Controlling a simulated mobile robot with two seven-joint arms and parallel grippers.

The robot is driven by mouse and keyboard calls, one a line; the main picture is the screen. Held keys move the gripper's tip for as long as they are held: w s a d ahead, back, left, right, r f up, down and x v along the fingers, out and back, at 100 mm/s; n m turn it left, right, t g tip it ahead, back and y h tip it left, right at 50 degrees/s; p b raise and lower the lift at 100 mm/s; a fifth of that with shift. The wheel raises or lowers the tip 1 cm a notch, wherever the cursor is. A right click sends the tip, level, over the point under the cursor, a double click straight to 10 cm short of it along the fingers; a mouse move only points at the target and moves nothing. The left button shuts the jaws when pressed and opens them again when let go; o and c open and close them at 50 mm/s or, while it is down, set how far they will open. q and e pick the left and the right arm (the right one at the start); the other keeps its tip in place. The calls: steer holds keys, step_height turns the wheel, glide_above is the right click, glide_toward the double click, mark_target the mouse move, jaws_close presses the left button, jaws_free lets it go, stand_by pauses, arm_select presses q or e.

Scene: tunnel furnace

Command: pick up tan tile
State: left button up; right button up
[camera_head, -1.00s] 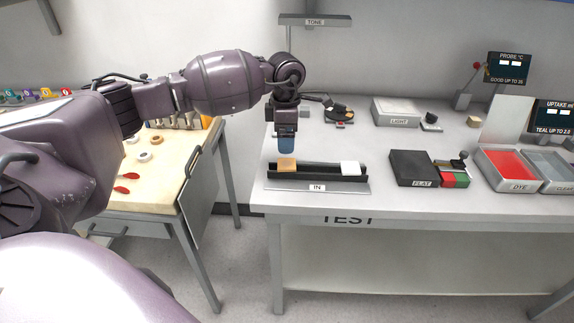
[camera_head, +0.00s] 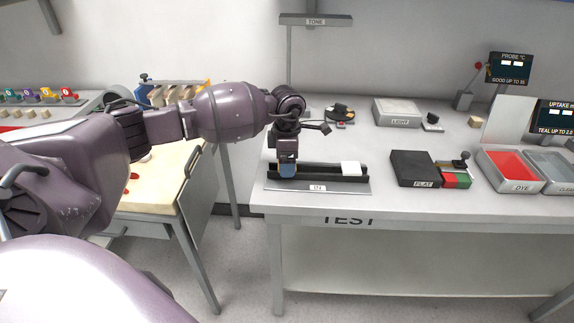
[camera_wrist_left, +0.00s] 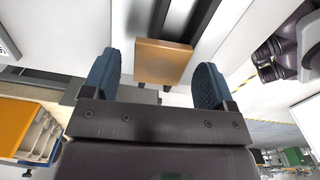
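The tan tile (camera_wrist_left: 163,61) shows in the left wrist view, at the end of a dark rack (camera_wrist_left: 185,20). My left gripper (camera_wrist_left: 158,76) is open, with one blue fingertip to each side of the tile and gaps visible between. In the head view my left gripper (camera_head: 287,169) points down at the left end of the black rack (camera_head: 322,172) labelled IN and hides the tile there. I cannot tell whether the fingers touch the tile. A white tile (camera_head: 350,168) sits at the rack's right end. My right gripper is not in view.
The rack stands on a grey-white table (camera_head: 400,202) marked TEST. To its right are a black FLAT block (camera_head: 413,167), a red DYE tray (camera_head: 512,170) and a grey tray (camera_head: 549,170). A LIGHT box (camera_head: 396,110) stands behind. A wooden-topped bench (camera_head: 150,193) is at the left.

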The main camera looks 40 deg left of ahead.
arm_select(q)
steer(key=c, duration=0.9)
steer(key=shift+o, duration=0.2)
steer(key=shift+r, duration=0.15)
